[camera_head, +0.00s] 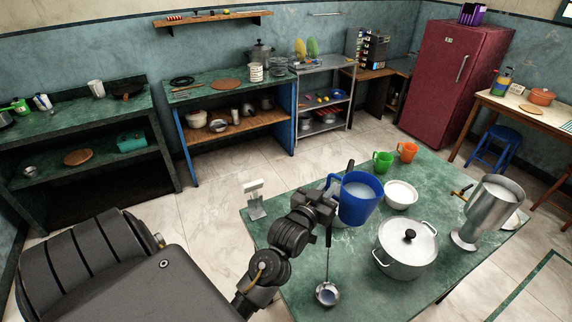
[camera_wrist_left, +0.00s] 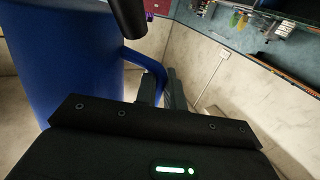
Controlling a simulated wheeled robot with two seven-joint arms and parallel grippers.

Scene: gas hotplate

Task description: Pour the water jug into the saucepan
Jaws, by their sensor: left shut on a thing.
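A blue jug (camera_head: 361,209) with pale contents is in the head view, held above the green table, roughly upright. My left gripper (camera_head: 332,190) is shut on its handle at the jug's left side. In the left wrist view the jug (camera_wrist_left: 75,65) fills the left, and the gripper's fingers (camera_wrist_left: 162,90) are at its handle. A lidded metal pot (camera_head: 403,262) with a black knob stands just right of and nearer than the jug. I cannot tell whether this is the saucepan. A pale vessel shows partly behind and below the jug, mostly hidden. My right gripper is not in view.
Shelves and a red fridge (camera_head: 456,75) line the walls.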

